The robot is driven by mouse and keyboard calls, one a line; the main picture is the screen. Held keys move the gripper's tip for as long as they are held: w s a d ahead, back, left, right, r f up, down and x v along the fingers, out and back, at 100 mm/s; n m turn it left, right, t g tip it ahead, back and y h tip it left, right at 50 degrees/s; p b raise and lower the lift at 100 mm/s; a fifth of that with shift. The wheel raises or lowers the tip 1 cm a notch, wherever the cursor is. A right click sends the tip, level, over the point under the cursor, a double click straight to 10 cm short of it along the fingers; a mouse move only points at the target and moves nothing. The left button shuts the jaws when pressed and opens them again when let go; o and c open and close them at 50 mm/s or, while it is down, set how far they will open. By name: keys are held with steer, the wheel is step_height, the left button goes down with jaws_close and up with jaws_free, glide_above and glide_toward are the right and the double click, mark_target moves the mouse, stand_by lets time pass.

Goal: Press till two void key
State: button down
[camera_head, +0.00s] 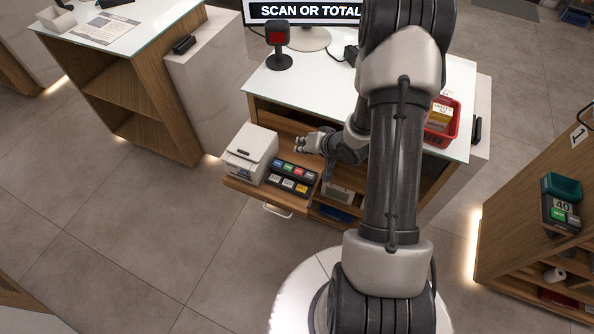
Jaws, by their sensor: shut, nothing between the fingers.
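A dark key block (290,178) lies on a pulled-out wooden shelf (240,187) below the middle counter. Its back row has blue, green and red keys, and its front row has white keys and a yellow key (302,188). The labels are too small to read, so I cannot tell which key is void. My gripper (299,144) is shut and empty. It appears just behind the key block in the picture, apart from the keys, pointing left. A monitor (303,10) on this counter reads "SCAN OR TOTAL".
A white box-shaped printer (251,152) stands left of the keys, close to my gripper. A scanner (278,45) and a red basket (442,123) stand on the counter (310,80). Another counter at right carries a card terminal (561,208) and a "1" sign (579,134).

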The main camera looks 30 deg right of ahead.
steer(key=b, duration=0.7)
glide_above(301, 170)
step_height(301, 170, down, 8)
steer(key=shift+r, duration=0.2)
steer(key=shift+f+b, duration=0.55)
steer(key=shift+f, duration=0.05)
steer(key=shift+f, duration=0.1)
stand_by(0.4)
steer(key=shift+f, duration=0.3)
steer(key=shift+f+b, duration=0.35)
stand_by(0.6)
steer(key=shift+r+p, duration=0.8)
steer(key=shift+p, duration=0.05)
steer(key=shift+r, duration=0.1)
